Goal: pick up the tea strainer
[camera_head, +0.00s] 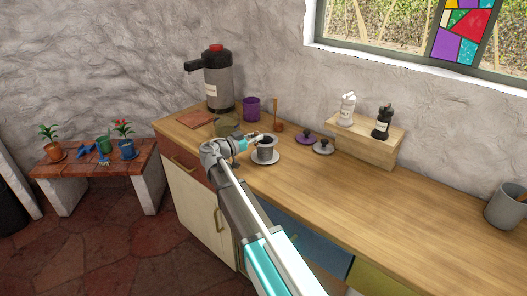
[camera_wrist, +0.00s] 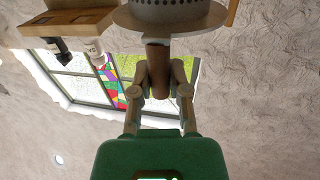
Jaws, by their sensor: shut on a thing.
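The tea strainer (camera_wrist: 185,20) is at the top of the wrist view, with a pale wide rim, a perforated bowl cut off by the picture's edge, and a brown handle (camera_wrist: 157,62). My gripper (camera_wrist: 160,85) is shut on that handle, one finger on each side. In the head view my gripper (camera_head: 250,142) is over the wooden counter, just left of a small grey cup shape with a dark inside (camera_head: 265,148) above a white saucer (camera_head: 266,160). The strainer is too small there to separate clearly from the cup, and I cannot tell whether they touch.
A purple cup (camera_head: 251,109) and a large grey dispenser (camera_head: 218,82) stand behind. Two round lids (camera_head: 313,143) lie to the right, before a wooden stand (camera_head: 365,143) with white and black bottles. The counter (camera_head: 420,205) is clear front right, with a grey pot (camera_head: 506,207) beyond.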

